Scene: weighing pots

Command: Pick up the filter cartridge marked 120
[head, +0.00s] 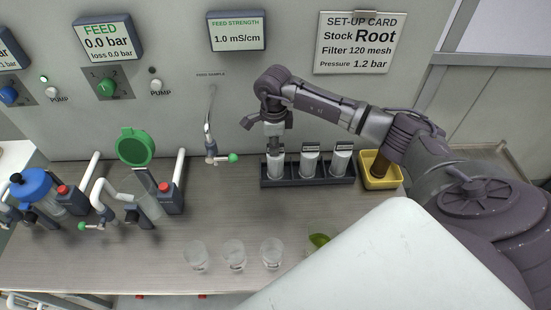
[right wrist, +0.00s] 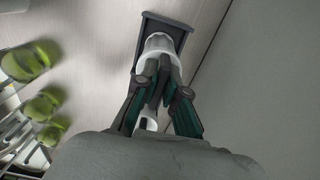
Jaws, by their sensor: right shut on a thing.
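Three white filter cartridges stand in a dark rack (head: 305,183) below the wall panel: a left one (head: 276,166), a middle one (head: 309,162) and a right one (head: 341,160). Their markings are too small to read, so I cannot tell which is 120. My right gripper (head: 275,140) points down over the left cartridge and is shut on its top. In the right wrist view, the gripper (right wrist: 158,72) closes around the white cartridge (right wrist: 160,43), with the dark rack (right wrist: 178,24) behind it. The cartridge appears still in the rack. My left gripper is not in view.
A yellow bin (head: 381,184) with a brown thing stands right of the rack. Clear glasses (head: 234,254) stand at the counter front. Green-lidded (head: 136,147) and blue-capped (head: 36,184) filter units stand left. A set-up card (head: 358,42) reads Filter 120 mesh.

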